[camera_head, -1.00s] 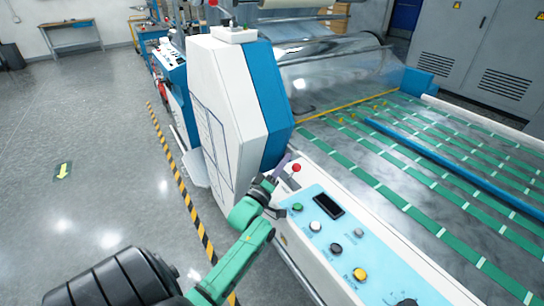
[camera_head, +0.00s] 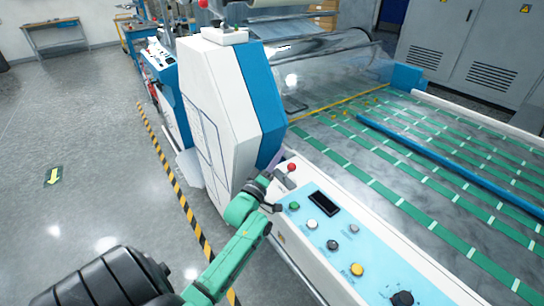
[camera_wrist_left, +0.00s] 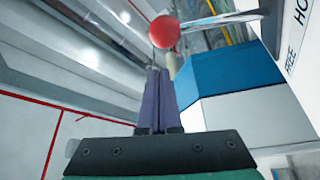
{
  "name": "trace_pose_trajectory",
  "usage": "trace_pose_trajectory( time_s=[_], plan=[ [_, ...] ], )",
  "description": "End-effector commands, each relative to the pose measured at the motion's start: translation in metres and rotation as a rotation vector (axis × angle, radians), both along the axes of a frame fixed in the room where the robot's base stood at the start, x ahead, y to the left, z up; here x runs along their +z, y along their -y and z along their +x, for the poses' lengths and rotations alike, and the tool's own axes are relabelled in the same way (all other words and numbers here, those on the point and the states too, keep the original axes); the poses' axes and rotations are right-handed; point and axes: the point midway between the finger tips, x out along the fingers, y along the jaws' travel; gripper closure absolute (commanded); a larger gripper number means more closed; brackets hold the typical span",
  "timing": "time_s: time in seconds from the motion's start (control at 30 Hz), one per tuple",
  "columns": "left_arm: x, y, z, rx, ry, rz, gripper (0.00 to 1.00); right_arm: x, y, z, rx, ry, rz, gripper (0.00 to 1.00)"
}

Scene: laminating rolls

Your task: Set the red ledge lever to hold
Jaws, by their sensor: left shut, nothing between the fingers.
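The red ledge lever shows as a red ball knob (camera_head: 291,167) at the far end of the control ledge, close to the white and blue machine housing. My left gripper (camera_head: 274,163) is just left of the knob, its purple fingers partly hidden against the housing. In the left wrist view the fingers (camera_wrist_left: 156,98) are shut and empty, pointing toward the red knob (camera_wrist_left: 165,32), which appears just beyond the tips. I cannot tell whether they touch. A label with "FREE" and "HO", partly cut off, shows at the right; the lever's setting is unclear. My right gripper is not in view.
The control ledge (camera_head: 320,247) carries a green button (camera_head: 294,206), a dark display (camera_head: 324,203), a yellow button (camera_head: 357,269) and other knobs. The tall housing (camera_head: 210,110) stands beside my left gripper. Open floor lies left of the striped line (camera_head: 170,175).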

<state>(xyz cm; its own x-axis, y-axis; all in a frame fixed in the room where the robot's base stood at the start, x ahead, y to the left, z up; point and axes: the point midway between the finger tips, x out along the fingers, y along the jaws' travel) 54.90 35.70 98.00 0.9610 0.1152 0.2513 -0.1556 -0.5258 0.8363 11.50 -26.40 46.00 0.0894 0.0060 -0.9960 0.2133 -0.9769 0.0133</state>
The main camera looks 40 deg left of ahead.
Motion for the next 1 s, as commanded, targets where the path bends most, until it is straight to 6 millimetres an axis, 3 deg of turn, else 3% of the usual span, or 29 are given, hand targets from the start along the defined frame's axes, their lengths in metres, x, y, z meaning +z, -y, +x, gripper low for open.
trace_pose_trajectory(
  time_s=[0.03, 0.1, 0.3, 0.5, 1.0],
  plan=[
    [0.018, -0.001, 0.005, 0.0, 0.003, 0.001, 1.0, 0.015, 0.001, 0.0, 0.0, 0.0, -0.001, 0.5],
    [-0.001, 0.001, -0.011, -0.001, -0.005, 0.0, 1.0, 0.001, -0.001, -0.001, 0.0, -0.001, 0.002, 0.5],
    [-0.017, 0.003, -0.058, -0.001, -0.003, 0.002, 1.0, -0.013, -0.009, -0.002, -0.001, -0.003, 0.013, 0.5],
    [-0.024, 0.005, -0.086, 0.0, -0.001, 0.002, 1.0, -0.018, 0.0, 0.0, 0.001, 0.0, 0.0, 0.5],
    [-0.023, 0.005, -0.09, -0.001, 0.0, 0.001, 1.0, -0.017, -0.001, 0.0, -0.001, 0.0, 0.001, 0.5]
  ],
)
